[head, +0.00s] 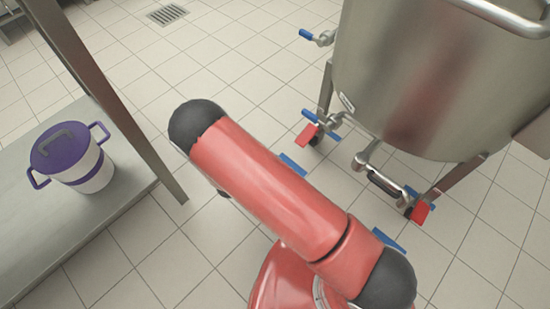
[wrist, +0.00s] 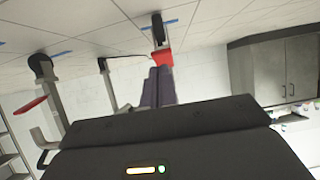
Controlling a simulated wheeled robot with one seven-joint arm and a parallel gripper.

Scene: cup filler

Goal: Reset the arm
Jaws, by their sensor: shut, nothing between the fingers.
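My gripper (wrist: 158,72) shows in the wrist view, with its two dark fingers together and nothing between them. It points toward a red caster pedal (wrist: 163,58), which appears just beyond the fingertips; I cannot tell how far apart they are. My red arm is folded across the middle of the head view, and the gripper is hidden there.
A large steel tank (head: 420,80) on casters stands at the right, close to my arm. A white pot with a purple lid (head: 75,158) sits on a steel shelf (head: 30,225) at the left, beside a metal post (head: 110,95). Tiled floor lies between. A grey cabinet (wrist: 285,70) shows in the wrist view.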

